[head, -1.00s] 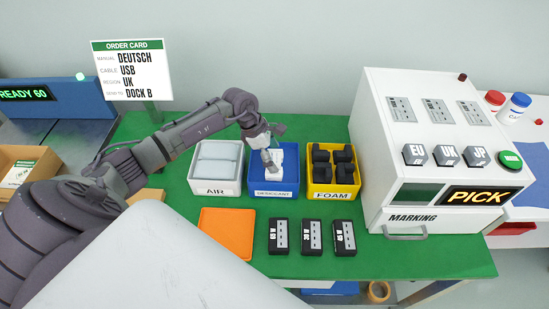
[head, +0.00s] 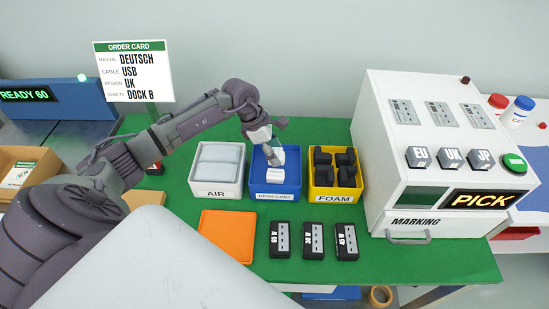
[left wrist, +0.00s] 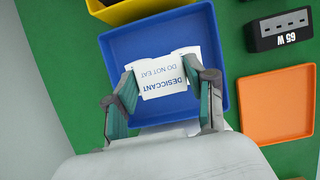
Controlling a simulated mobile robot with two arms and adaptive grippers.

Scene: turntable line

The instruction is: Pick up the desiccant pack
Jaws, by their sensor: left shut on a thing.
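A white desiccant pack with blue lettering (left wrist: 163,76) is between the two fingers of my left gripper (left wrist: 168,92) in the left wrist view. The fingers are shut on its sides. Other white edges show behind it; I cannot tell whether they belong to another pack. In the head view the gripper (head: 273,158) is over the blue DESICCANT bin (head: 290,187), with a white pack (head: 270,177) near the bin's front. I cannot tell how far the held pack is above the bin floor. My right gripper is not in view.
The white AIR bin (head: 217,186) stands left of the blue bin and the yellow FOAM bin (head: 333,191) right. An orange tray (head: 227,235) and several black chargers (head: 313,241) lie in front. A white marking machine (head: 385,150) stands at the right.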

